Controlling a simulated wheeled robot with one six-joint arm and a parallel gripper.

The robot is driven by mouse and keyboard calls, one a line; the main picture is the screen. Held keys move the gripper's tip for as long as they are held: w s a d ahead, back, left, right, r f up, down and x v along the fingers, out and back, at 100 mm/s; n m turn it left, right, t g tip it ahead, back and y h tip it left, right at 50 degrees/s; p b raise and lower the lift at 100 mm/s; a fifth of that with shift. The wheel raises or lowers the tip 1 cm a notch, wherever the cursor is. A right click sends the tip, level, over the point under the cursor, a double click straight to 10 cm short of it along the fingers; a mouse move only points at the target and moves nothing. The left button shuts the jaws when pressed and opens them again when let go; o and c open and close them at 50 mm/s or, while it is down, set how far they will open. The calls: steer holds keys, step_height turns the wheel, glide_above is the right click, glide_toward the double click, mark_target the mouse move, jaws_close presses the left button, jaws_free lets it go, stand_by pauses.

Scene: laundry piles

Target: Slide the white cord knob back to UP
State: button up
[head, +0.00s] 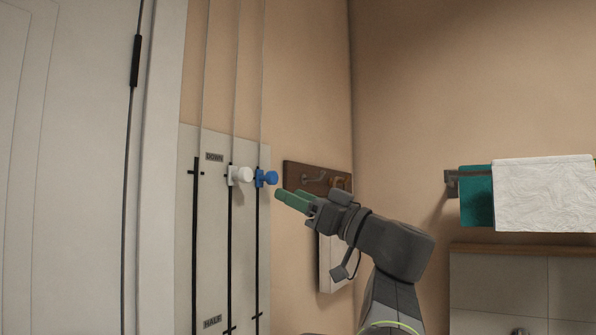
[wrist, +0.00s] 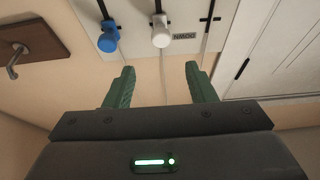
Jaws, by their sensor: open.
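The white cord knob (head: 240,174) sits on its dark slot in the pale wall panel (head: 211,263), level with the upper tick mark and just below and right of the DOWN label (head: 214,157). The white knob also shows in the wrist view (wrist: 161,31), ahead of and roughly centred between my fingertips. My gripper (head: 279,194) has green fingers. They are apart and empty in the wrist view (wrist: 160,70). In the head view my gripper is right of both knobs and slightly lower, touching neither. No UP label is visible.
A blue knob (head: 266,178) sits close right of the white one at nearly the same height; it shows in the wrist view (wrist: 109,39). A wooden hook board (head: 309,178) is behind my gripper. Towels (head: 543,194) hang at right. A door (head: 70,160) stands left.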

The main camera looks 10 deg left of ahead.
mark_target(249, 176)
steer(key=p+x, duration=0.3)
steer(key=x, duration=1)
steer(key=shift+a+r, duration=0.15)
steer(key=shift+a, duration=0.15)
jaws_close()
